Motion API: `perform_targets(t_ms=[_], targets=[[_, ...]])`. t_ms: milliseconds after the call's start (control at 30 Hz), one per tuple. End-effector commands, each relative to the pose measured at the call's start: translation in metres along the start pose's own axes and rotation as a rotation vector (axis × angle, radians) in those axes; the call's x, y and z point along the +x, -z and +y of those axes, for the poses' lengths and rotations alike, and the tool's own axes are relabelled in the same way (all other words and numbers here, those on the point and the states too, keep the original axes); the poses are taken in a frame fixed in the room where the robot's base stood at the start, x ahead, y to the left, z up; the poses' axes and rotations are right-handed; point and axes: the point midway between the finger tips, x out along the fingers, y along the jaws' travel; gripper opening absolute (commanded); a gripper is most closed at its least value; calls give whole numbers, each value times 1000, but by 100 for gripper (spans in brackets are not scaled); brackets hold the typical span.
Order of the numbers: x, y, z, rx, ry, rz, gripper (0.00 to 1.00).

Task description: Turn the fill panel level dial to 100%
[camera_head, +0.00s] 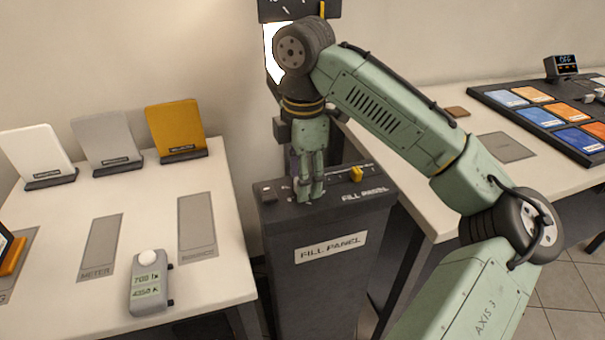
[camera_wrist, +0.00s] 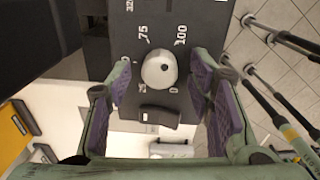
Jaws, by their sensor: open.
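The fill panel (camera_head: 318,268) is a dark pedestal with a sloped top. Its level dial (camera_wrist: 159,70) is a pale round knob in the wrist view, with 75 printed at its upper left, 100 at its upper right and 0 at its lower right. A small dark mark shows on the knob, but I cannot tell which value it points to. My gripper (camera_head: 309,194) points down over the panel top and hides the dial in the head view. Its purple-padded fingers are open, one on each side of the knob in the wrist view, with visible gaps.
A dark rocker switch (camera_wrist: 158,115) sits beside the dial. A yellow control (camera_head: 356,174) stands on the panel's right part. A left table (camera_head: 150,215) holds a grey meter (camera_head: 149,287) and upright cards. A right table (camera_head: 450,145) holds a swatch board (camera_head: 545,118).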

Motion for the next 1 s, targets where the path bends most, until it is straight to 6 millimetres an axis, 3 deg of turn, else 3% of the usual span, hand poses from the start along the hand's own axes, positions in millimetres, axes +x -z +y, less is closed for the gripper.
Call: perform_targets(t_ms=[100,800,1000], targets=[[0,0,0,0,0,0,47],[0,0,0,0,1,0,0],[-4,0,0,68,3,0,0]])
